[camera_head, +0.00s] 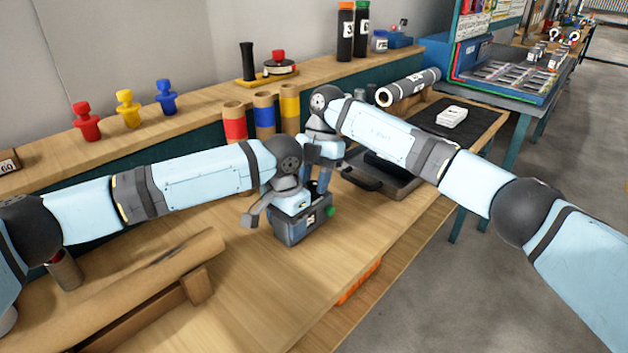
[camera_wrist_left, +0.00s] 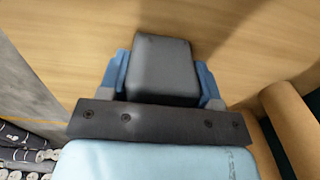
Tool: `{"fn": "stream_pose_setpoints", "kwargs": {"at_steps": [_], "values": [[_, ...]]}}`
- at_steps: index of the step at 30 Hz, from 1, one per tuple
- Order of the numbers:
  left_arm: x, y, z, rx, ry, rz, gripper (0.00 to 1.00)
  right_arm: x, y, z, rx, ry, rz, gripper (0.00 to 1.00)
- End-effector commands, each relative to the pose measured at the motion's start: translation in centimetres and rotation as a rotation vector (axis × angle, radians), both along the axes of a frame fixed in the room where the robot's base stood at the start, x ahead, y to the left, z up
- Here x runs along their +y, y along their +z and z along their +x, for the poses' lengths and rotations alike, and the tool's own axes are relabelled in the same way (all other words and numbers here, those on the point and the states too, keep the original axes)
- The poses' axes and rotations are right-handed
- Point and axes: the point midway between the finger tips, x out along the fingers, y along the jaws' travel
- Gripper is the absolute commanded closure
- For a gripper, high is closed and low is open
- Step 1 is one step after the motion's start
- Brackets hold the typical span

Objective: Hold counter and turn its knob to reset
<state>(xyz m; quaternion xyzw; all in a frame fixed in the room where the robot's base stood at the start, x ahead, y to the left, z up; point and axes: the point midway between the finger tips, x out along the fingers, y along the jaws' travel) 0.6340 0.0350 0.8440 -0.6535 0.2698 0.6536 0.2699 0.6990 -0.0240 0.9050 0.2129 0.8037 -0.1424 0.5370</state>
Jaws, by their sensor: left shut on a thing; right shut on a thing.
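The counter (camera_head: 292,229) is a small dark grey box with a white label on its front, on the wooden bench. A green part (camera_head: 331,211) sticks out at its right side. My left gripper (camera_head: 292,204) is shut on the counter from above. In the left wrist view, its blue fingers (camera_wrist_left: 163,85) press both sides of the counter's grey body (camera_wrist_left: 160,55). My right gripper (camera_head: 323,182) is at the counter's back right, shut on what appears to be its knob. The knob and the right fingertips are mostly hidden.
An open dark case (camera_head: 388,182) lies just right of the counter. A cardboard roll on a wooden stand (camera_head: 150,290) is at the front left. Red, blue and yellow tubes (camera_head: 264,112) stand behind. Bare bench lies in front, up to its edge.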

Motion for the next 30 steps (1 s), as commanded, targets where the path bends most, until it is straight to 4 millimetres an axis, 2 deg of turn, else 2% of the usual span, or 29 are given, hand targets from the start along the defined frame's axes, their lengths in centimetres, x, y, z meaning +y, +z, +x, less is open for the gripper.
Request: {"fn": "stream_pose_setpoints", "kwargs": {"at_steps": [9, 24, 25, 27, 30], "values": [[-0.06, 0.02, -0.06, 0.001, -0.002, -0.001, 0.74, 0.03, 0.04, 0.06, -0.001, 0.107, 0.000, 0.89], [-0.07, 0.01, -0.07, 0.001, -0.003, -0.001, 0.74, 0.02, 0.04, 0.07, 0.000, 0.122, 0.001, 0.89], [-0.07, 0.01, -0.07, 0.001, -0.003, -0.001, 0.74, 0.02, 0.04, 0.07, 0.000, 0.122, 0.001, 0.58], [-0.07, 0.02, -0.06, 0.001, -0.002, -0.001, 0.74, 0.02, 0.04, 0.07, 0.000, 0.122, 0.001, 0.42], [-0.06, 0.01, -0.05, 0.001, -0.002, -0.001, 0.74, 0.02, 0.03, 0.05, 0.000, 0.122, 0.001, 0.40]]}}
